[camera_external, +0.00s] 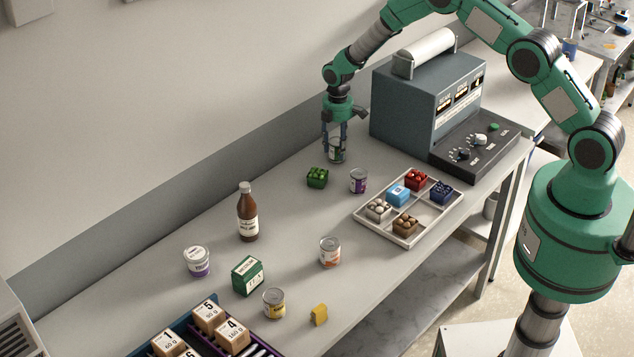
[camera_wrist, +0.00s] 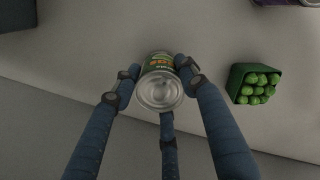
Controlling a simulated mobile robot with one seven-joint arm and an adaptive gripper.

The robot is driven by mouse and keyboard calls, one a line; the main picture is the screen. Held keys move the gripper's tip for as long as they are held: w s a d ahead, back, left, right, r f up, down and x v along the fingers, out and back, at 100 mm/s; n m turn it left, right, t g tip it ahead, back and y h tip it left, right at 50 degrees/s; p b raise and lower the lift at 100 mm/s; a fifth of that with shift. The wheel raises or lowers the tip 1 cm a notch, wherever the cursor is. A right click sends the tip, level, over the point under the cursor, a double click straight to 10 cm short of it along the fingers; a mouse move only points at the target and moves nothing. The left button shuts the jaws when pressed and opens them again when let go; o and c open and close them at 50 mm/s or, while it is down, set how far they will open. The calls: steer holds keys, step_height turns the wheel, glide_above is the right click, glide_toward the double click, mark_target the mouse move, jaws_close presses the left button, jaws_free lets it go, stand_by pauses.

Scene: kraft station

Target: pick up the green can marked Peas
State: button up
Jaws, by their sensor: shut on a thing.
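The green can (camera_wrist: 158,88) is between my gripper's blue fingers in the wrist view, its bare metal end facing the camera. Its label is green with orange lettering, too small to read fully. In the external view the can (camera_external: 337,153) is at the far end of the table, in front of the grey machine. My gripper (camera_external: 337,140) points down from above and is shut on the can, fingers around its sides. I cannot tell whether the can touches the table.
A green box of peas-like balls (camera_external: 317,177) and a purple-labelled can (camera_external: 358,181) stand close by. The grey machine (camera_external: 415,105) is just right of my gripper. A divided tray (camera_external: 405,240) lies nearer. A brown bottle (camera_external: 247,215) stands left; the table between is clear.

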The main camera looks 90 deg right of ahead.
steer(key=shift+r, duration=0.4)
steer(key=shift+s+a+r, duration=0.15)
steer(key=shift+r, duration=0.4)
steer(key=shift+s+a+r, duration=0.1)
steer(key=shift+r, duration=0.45)
steer(key=s+a+r+b, duration=0.1)
steer(key=s+a+b, duration=0.1)
steer(key=s+a, duration=0.7)
steer(key=s, duration=0.2)
steer(key=shift+s+a+r, duration=0.2)
steer(key=shift+s+a, duration=0.1)
steer(key=shift+a, duration=0.1)
steer(key=shift+a+r, duration=0.1)
